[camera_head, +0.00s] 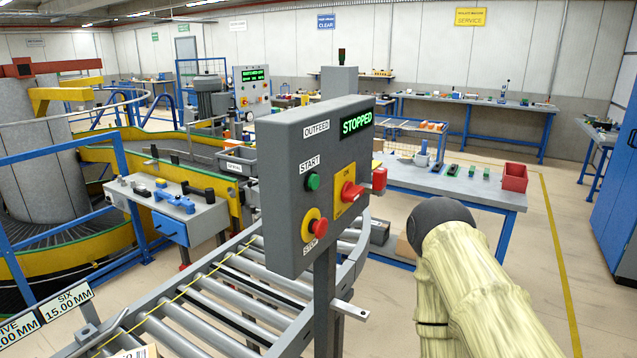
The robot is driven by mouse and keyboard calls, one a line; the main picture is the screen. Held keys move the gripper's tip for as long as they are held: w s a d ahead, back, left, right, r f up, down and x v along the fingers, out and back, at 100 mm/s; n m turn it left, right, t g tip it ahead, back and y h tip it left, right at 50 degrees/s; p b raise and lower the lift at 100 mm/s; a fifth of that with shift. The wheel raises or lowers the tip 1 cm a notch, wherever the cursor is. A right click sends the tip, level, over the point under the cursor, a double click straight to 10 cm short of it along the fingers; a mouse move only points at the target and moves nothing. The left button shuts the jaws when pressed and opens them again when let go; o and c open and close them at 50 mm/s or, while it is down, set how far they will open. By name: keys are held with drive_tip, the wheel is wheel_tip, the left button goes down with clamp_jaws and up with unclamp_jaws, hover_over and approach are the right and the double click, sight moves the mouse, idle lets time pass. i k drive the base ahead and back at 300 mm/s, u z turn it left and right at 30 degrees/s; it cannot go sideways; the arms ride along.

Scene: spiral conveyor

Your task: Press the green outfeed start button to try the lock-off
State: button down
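The outfeed control box (280,150) is grey and stands on a post at the centre of the view. The round green start button (313,181) is on its front face, under a START label. A red stop button (318,227) on a yellow surround sits below it. To the right is a red rotary switch (350,192) on a yellow plate marked ON. A red block (379,180) shows by the box's right edge; I cannot tell if it is attached. The display (356,123) reads STOPPED in green. My cream-sleeved arm is at the lower right, apart from the box; my gripper is out of view.
A roller conveyor (215,300) runs below and left of the box. A grey bench with tools (165,205) and a blue rail stand at left. A table with a red bin (514,177) is behind at right. Open floor lies at the right, near a blue cabinet (617,190).

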sight(313, 180)
drive_tip(key=z, duration=1.2)
drive_tip(key=k, duration=0.75)
drive_tip(key=u, duration=1.2)
